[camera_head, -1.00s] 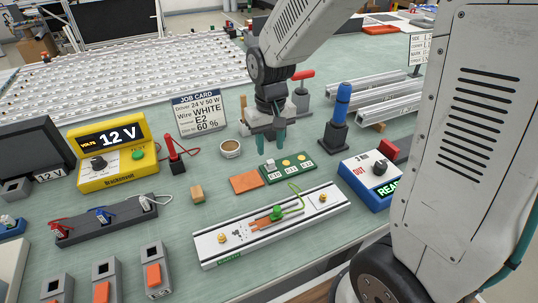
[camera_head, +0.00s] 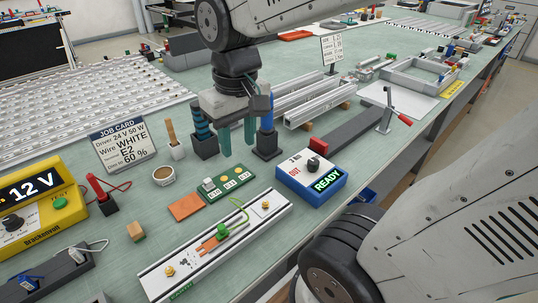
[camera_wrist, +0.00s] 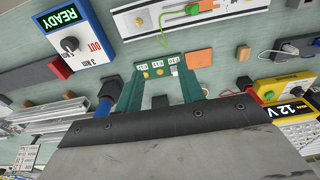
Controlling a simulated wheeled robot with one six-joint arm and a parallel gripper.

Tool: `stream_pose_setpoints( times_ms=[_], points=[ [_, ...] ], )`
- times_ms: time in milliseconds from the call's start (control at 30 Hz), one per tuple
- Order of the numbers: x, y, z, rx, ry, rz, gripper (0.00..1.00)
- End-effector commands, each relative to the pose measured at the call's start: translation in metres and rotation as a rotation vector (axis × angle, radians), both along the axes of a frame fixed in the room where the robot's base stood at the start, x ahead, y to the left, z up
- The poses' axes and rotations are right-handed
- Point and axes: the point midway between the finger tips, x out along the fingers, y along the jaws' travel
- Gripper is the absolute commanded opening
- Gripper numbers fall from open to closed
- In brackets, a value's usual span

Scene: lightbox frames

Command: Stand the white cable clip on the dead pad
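The white cable clip (camera_head: 78,253), with a white lead, stands at the right end of the dark clip rack at the lower left of the head view. The wrist view shows its white lead (camera_wrist: 290,47) at the right. The white light strip (camera_head: 170,286) lies in front, with gold studs, copper-coloured patches, a green clip and dark specks near its left part. The frames do not make clear which pad is the dead one. My gripper (camera_head: 238,143) is open and empty, pointing down behind the green board. Its teal fingers (camera_wrist: 160,100) also show apart in the wrist view.
The green board (camera_head: 230,186) carries gold pads and a small pale block. Around it are an orange square (camera_head: 186,207), a cup (camera_head: 163,176), the job card (camera_head: 123,146), the READY box (camera_head: 310,183) and a blue-handled tool (camera_head: 266,140).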

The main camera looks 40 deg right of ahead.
Motion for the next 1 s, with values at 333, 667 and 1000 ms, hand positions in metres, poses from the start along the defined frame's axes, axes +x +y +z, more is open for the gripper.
stream_pose_setpoints(
  times_ms=[333,667,1000],
  points=[
    [-0.084,-0.005,0.004,-0.003,-0.047,-0.002,0.39],
    [-0.088,-0.005,0.003,-0.003,-0.046,-0.001,0.39],
    [-0.088,-0.005,0.003,-0.003,-0.046,-0.001,0.39]
  ],
)
